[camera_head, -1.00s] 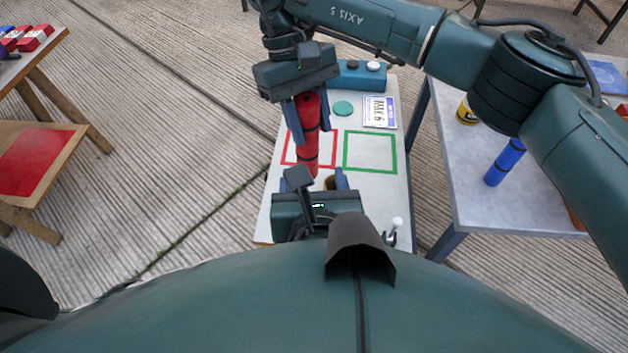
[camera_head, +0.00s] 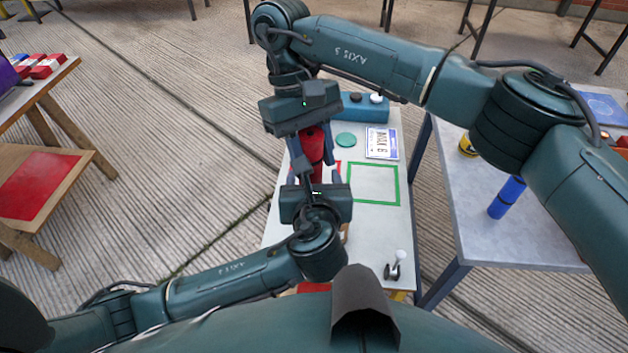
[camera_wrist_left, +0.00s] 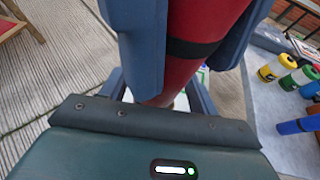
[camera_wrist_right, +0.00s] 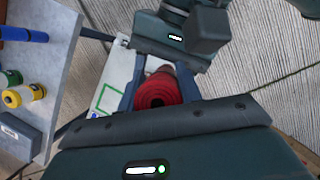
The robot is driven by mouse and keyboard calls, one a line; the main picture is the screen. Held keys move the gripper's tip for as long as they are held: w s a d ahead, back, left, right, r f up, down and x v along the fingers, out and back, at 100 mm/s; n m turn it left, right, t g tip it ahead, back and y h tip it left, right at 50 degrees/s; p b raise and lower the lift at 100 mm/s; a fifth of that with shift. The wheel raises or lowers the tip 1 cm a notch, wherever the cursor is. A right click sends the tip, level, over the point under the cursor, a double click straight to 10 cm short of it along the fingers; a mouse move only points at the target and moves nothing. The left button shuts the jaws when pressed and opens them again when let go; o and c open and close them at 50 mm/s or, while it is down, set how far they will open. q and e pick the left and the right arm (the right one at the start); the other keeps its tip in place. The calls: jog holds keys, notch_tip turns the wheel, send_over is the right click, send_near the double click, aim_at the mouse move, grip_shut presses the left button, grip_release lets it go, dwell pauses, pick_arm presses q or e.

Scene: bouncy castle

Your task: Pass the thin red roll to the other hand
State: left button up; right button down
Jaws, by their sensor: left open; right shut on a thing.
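The thin red roll (camera_head: 313,146) with dark bands is held above the white table. My right gripper (camera_head: 312,160), coming from above, is shut on it. In the right wrist view the roll's round end (camera_wrist_right: 160,92) shows between the right fingers. My left gripper (camera_head: 314,178) is open at the roll's lower part, which it mostly hides in the head view. In the left wrist view the roll (camera_wrist_left: 197,25) runs down towards the space between the open left fingers, with the right gripper's blue fingers beside it. I cannot tell whether the left fingers touch it.
The white table (camera_head: 375,225) below carries a green outlined square (camera_head: 374,184), a plate with print (camera_head: 382,143), a green disc (camera_head: 345,140) and a blue box with knobs (camera_head: 362,106). A grey table (camera_head: 470,210) on the right holds a blue roll (camera_head: 507,197).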

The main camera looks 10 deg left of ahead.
pick_arm(q)
jog(key=shift+c, duration=0.3)
jog(key=shift+d, duration=0.15)
jog(key=c, duration=1)
pick_arm(e)
jog(key=shift+a, duration=0.1)
pick_arm(q)
jog(key=shift+c, duration=0.3)
pick_arm(e)
jog(key=c, duration=1.2)
grip_release()
jog(key=o, duration=0.3)
jog(key=shift+r, duration=0.1)
